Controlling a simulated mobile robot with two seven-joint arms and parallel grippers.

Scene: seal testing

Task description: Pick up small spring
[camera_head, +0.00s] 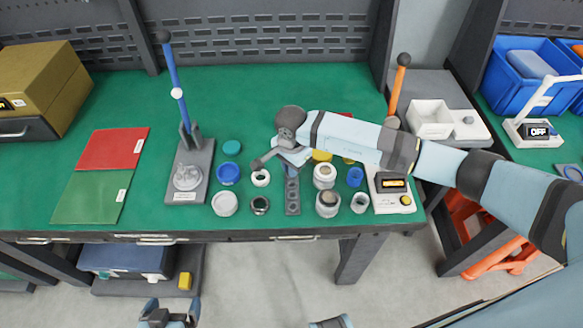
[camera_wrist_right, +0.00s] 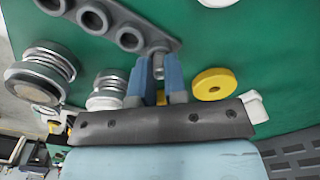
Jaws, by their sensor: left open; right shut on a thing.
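A dark grey holder strip (camera_head: 292,208) with a row of round holes lies on the green bench top. It also shows in the right wrist view (camera_wrist_right: 112,27). In the head view the right hand hides this spot. My left gripper (camera_head: 168,317) is open and empty, below the bench front.
A blue-lever press (camera_head: 187,178) stands left, a scale (camera_head: 392,193) right. Red and green mats (camera_head: 90,198) lie at left.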

